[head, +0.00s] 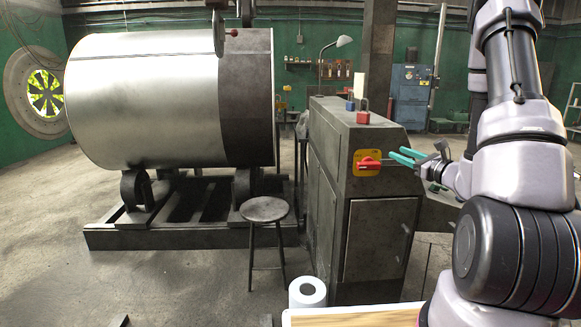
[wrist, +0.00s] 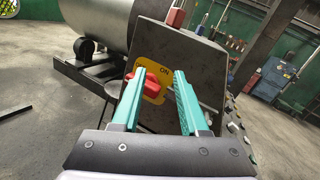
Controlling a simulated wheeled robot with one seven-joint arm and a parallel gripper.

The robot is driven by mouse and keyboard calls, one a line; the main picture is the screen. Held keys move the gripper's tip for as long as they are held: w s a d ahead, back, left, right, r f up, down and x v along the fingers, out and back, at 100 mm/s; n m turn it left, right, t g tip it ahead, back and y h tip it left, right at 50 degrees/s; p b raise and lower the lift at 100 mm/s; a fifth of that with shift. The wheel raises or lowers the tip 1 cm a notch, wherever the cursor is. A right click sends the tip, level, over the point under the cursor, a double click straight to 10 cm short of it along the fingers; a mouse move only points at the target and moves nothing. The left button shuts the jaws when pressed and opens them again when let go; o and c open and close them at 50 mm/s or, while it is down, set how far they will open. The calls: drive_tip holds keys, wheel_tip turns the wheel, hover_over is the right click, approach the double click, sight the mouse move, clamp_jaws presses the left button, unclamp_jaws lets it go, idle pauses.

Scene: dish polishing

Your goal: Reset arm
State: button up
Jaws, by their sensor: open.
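My gripper (head: 404,158) is open, with two teal fingers, at the right of the head view beside the grey control cabinet (head: 380,225). In the wrist view my gripper (wrist: 156,72) also shows open and empty. The red rotary switch (head: 368,163) on a yellow plate lies just to the left of the fingertips in the head view. In the wrist view the red switch (wrist: 147,84) appears between the fingers, its plate reading "ON". I cannot tell whether a finger touches it. My arm (head: 515,150) is bent down along the right side.
A large metal drum (head: 150,100) rests on a roller frame at left. A round stool (head: 264,209) stands before it. A white paper roll (head: 307,292) and a wooden-topped surface (head: 350,318) are in front.

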drive_tip(key=s+a+r+n+g+y, duration=0.3)
drive_tip(key=s+a+r+n+g, duration=0.15)
drive_tip(key=a, duration=0.25)
drive_tip(key=s+a+r+n+g+y, duration=0.3)
drive_tip(key=a+r+n+y, duration=0.15)
drive_tip(key=a, duration=0.25)
drive_tip(key=s+a+r+n+g+h, duration=0.3)
drive_tip(key=s+a+n+g, duration=0.35)
drive_tip(key=s, duration=0.35)
drive_tip(key=s+d+r+n+t+h, duration=0.4)
drive_tip(key=s+d+r+n+h, duration=0.2)
drive_tip(key=s+d+n+h, duration=0.2)
drive_tip(key=shift+s+d+n+h, duration=0.25)
drive_tip(key=shift+s+n+h, duration=0.15)
drive_tip(key=shift+h, duration=0.55)
